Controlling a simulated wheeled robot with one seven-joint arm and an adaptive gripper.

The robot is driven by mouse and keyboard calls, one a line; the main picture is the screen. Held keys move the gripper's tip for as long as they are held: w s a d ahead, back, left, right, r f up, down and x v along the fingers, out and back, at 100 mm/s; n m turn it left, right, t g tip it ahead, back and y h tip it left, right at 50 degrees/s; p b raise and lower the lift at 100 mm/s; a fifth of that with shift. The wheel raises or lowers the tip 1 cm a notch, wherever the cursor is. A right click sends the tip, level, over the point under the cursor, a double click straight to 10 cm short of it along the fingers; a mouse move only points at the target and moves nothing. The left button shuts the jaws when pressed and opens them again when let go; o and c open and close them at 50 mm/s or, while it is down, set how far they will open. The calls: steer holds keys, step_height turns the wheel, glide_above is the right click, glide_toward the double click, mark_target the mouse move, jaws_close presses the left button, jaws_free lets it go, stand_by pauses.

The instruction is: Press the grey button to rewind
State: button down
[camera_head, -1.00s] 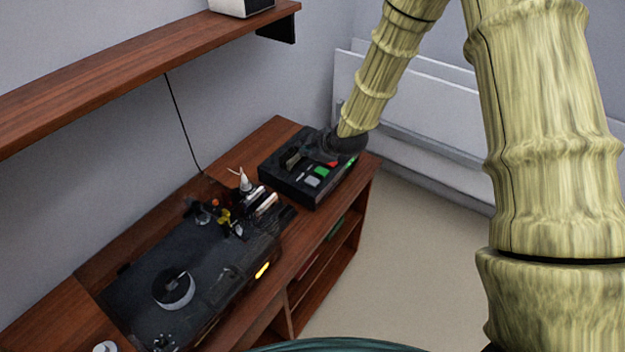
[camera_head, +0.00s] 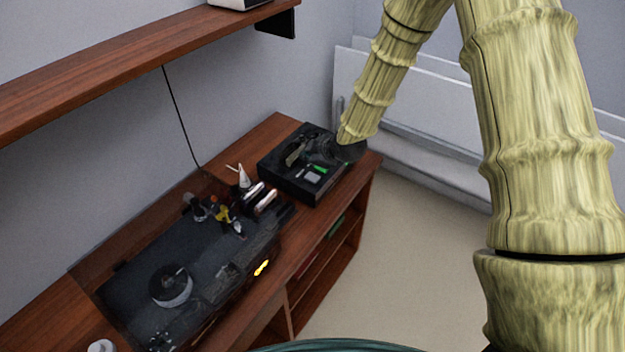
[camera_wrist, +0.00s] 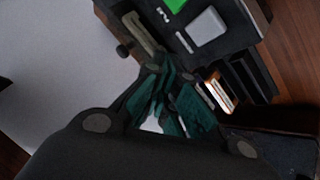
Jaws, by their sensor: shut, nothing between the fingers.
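The grey button (camera_head: 312,177) is a small light square on top of a black box-shaped device (camera_head: 290,186), beside a green button (camera_head: 320,169). In the wrist view the grey button (camera_wrist: 206,27) is at the top, with the green button (camera_wrist: 176,4) at its upper left. My gripper (camera_head: 318,150) is low over the far right part of the device, blurred against its dark top. In the wrist view my gripper's teal fingers (camera_wrist: 158,72) are shut and empty, below and left of the grey button in the picture and apart from it.
The device stands on a wooden cabinet (camera_head: 264,135) against the wall. A dark turntable (camera_head: 205,262) and a cluster of small items (camera_head: 240,200) are to its left. A wooden shelf (camera_head: 130,78) runs above. White panels (camera_head: 430,120) are behind my arm.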

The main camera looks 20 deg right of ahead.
mark_target(310, 178)
steer(key=shift+f+b, duration=1.15)
steer(key=shift+f, duration=1.15)
steer(key=shift+f+b, duration=0.35)
steer(key=shift+f, duration=0.05)
steer(key=shift+f+b, duration=0.35)
steer(key=shift+f, duration=0.15)
stand_by(0.6)
steer(key=shift+r, duration=0.2)
steer(key=shift+r+p, duration=0.5)
steer(key=shift+r, duration=0.25)
steer(key=shift+r+p, duration=1.35)
steer(key=shift+r, duration=1.15)
